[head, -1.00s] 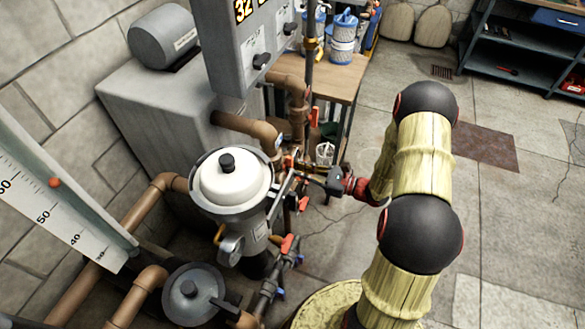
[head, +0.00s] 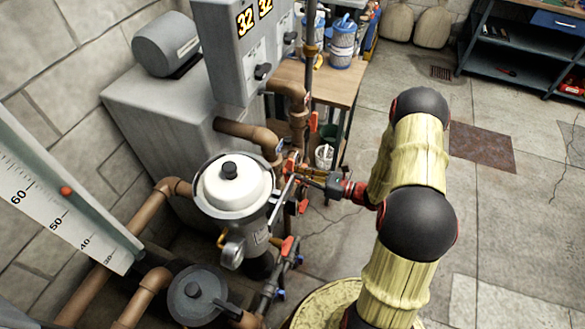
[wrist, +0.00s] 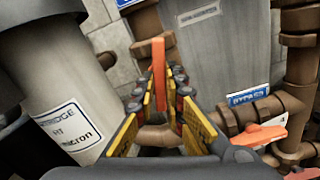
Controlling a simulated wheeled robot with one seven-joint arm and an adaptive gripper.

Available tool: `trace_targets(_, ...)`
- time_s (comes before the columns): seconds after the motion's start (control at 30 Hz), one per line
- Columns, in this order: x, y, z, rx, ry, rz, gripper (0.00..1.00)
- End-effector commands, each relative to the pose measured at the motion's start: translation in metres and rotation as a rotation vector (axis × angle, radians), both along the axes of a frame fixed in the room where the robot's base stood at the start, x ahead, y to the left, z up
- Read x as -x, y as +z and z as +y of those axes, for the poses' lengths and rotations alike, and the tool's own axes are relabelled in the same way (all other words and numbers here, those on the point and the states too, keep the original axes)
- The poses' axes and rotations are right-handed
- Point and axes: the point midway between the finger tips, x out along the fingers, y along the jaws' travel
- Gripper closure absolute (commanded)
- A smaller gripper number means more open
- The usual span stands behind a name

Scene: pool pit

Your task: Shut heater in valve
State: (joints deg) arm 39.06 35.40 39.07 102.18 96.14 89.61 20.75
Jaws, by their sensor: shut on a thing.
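My gripper (wrist: 163,95) has its two yellow-padded fingers on either side of an upright orange valve handle (wrist: 158,68), and is shut on it. The handle stands in front of brown pipework. In the head view my gripper (head: 297,170) reaches left into the pipes just right of the white-lidded canister (head: 232,185). There the fingers and handle are small and partly mixed with the pipes. No label naming the held valve is readable; a blue label at the wrist view's top edge is cut off.
A bypass label (wrist: 248,95) and a second orange handle (wrist: 258,135) sit right of my fingers. The large canister body (wrist: 60,85) stands close on the left. Another red handle (head: 313,122) is on the pipe behind. Open floor (head: 510,225) lies to the right.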

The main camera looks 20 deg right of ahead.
Motion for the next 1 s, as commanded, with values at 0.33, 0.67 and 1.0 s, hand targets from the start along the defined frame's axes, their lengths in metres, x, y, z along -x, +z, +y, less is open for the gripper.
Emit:
trace_targets(0.33,-0.0001,0.0041,-0.0002,-0.270,-0.001,0.269,1.00)
trace_targets(0.67,-0.0004,0.0040,-0.0006,-0.582,-0.002,0.576,1.00)
trace_targets(1.0,-0.0005,0.0020,-0.0007,-0.888,-0.001,0.879,1.00)
